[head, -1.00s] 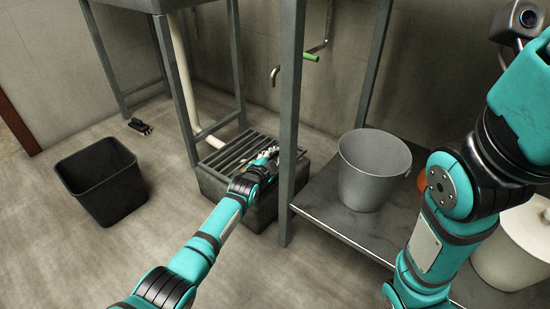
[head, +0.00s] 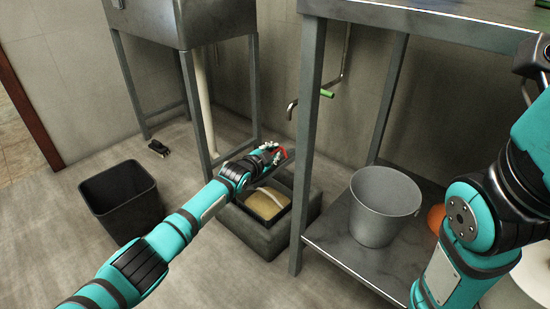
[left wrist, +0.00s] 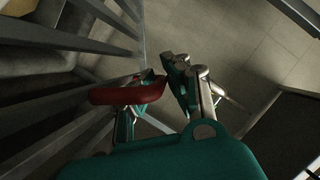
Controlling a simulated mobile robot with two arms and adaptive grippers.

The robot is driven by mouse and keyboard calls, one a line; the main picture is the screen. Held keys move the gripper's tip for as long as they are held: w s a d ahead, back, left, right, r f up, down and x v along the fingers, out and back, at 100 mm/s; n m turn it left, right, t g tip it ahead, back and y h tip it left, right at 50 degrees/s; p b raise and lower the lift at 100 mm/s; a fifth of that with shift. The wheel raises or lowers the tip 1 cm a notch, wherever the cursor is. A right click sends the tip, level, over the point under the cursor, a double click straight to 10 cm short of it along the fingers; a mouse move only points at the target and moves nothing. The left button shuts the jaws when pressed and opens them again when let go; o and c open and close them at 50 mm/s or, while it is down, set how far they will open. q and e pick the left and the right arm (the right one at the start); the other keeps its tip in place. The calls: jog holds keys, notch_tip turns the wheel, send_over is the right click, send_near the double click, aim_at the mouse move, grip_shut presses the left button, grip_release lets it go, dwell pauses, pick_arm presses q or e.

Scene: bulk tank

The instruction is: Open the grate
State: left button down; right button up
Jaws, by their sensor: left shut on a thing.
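My left gripper (head: 270,153) is above the back of a low grey floor box (head: 258,235). In the left wrist view it (left wrist: 163,86) is shut on a dark red handle (left wrist: 128,94). The red handle also shows in the head view (head: 283,152). The grey bars of the grate (left wrist: 65,122) fill the left of the wrist view, beside the handle. In the head view the box top is uncovered and shows a yellowish inside; the grate is hardly visible there. My right arm is at the right; its gripper is out of view.
A black bin (head: 122,203) stands on the floor at left. A metal bucket (head: 383,205) stands on the low shelf (head: 340,240) of a steel table, whose leg (head: 308,150) rises just right of the box. A sink stand (head: 152,22) is behind.

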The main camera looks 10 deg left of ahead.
pick_arm(q)
jog(key=shift+a, duration=0.1)
jog(key=c, duration=1.4)
grip_release()
jog(key=shift+s+a+r, duration=0.1)
jog(key=shift+s, duration=0.45)
notch_tip(320, 180, up, 3)
send_over(254, 182)
